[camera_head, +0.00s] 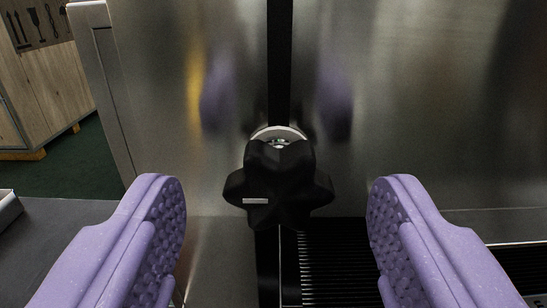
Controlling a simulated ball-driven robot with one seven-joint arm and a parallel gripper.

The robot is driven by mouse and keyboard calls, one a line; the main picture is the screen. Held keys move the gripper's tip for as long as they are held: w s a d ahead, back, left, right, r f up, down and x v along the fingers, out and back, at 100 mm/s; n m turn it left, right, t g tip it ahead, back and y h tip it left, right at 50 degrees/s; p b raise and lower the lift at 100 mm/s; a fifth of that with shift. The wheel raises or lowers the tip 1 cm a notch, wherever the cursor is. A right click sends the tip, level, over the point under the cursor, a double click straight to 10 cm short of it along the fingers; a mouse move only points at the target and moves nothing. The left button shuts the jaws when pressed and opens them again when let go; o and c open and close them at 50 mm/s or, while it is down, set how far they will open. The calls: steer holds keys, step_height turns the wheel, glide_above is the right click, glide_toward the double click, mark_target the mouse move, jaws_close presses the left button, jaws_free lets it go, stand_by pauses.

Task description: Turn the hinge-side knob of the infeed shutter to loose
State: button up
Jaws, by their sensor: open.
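A black star-shaped knob (279,188) is in the middle of the head camera view, with a small pale mark on its left lobe. A round metal collar shows just behind its top. The knob sits in front of a dark vertical strip between brushed metal panels (410,120). My gripper (277,215) is open, with one purple textured finger on each side of the knob. Clear gaps show between both fingers and the knob, and neither finger seems to touch it. Whether this is the hinge-side knob cannot be told from this view.
A wooden crate (50,85) with printed handling symbols stands on green floor at the upper left. A dark ribbed surface (340,265) lies below and right of the knob. A grey flat surface (60,240) is at the lower left.

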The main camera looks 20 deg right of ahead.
steer(key=shift+w+d, duration=0.25)
steer(key=shift+w, duration=0.45)
steer(key=shift+c, duration=0.2)
steer(key=c, duration=1)
